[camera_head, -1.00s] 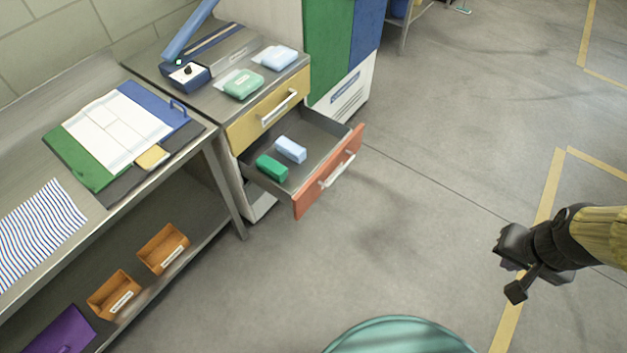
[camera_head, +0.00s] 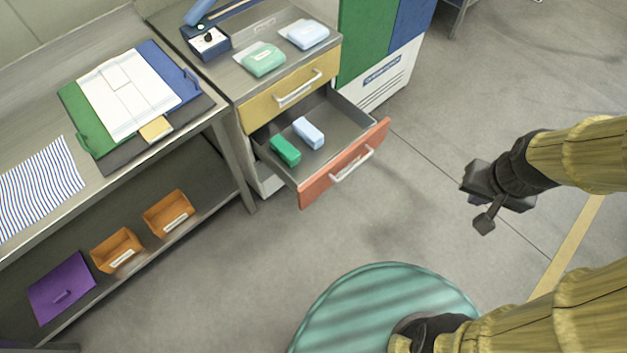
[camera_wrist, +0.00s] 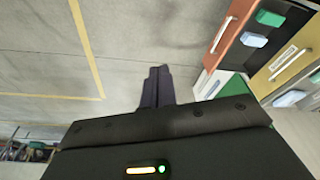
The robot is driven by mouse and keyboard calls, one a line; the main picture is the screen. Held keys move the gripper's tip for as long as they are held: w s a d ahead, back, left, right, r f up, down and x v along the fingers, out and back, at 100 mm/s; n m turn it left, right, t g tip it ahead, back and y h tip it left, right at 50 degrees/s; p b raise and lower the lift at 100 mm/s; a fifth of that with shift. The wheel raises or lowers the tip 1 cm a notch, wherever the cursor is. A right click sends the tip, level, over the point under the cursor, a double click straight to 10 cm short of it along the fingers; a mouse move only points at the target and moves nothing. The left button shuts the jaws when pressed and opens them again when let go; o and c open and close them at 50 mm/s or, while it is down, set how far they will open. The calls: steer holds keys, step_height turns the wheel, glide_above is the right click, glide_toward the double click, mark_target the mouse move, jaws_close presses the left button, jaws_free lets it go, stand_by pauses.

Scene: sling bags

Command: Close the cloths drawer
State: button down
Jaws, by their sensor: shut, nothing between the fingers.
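The open drawer has a red-orange front (camera_head: 345,165) with a pale bar handle (camera_head: 352,164). It sticks out below a shut yellow drawer (camera_head: 290,95) in a metal cabinet. A green block (camera_head: 285,149) and a light blue block (camera_head: 309,133) lie inside it. My gripper (camera_head: 483,219) is shut and empty, in the air to the right of the drawer and clear of it. In the wrist view my gripper (camera_wrist: 157,72) shows its fingers together, with the red-orange drawer front (camera_wrist: 221,32) at the upper right. I see no label that reads as cloths.
Green and light blue packs (camera_head: 264,60) lie on the cabinet top. A metal bench (camera_head: 225,110) with folders and a lower shelf stands at the left. A green and blue cabinet (camera_head: 368,50) stands behind. The floor (camera_head: 400,220) between drawer and gripper is clear.

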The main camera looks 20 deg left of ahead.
steer(key=shift+w, duration=0.1)
steer(key=w+a+f+y+b, duration=0.1)
steer(key=w+a+f+b, duration=0.2)
steer(key=f, duration=0.5)
steer(key=w+a+f+y+b, duration=0.1)
steer(key=a+f+b, duration=0.25)
steer(key=f, duration=0.45)
steer(key=w+a+f+y+b, duration=0.1)
steer(key=w+a+f+b, duration=0.2)
steer(key=f, duration=0.4)
steer(key=a+f+m+t+y+b, duration=0.1)
steer(key=a+f+m+y+b, duration=0.3)
steer(key=a+f, duration=1.1)
steer(key=a+y+b, duration=0.1)
steer(key=a+b, duration=0.1)
steer(key=b, duration=0.1)
steer(key=shift+f+m+y+b, duration=0.3)
steer(key=shift+f+b, duration=0.05)
steer(key=shift+b, duration=0.05)
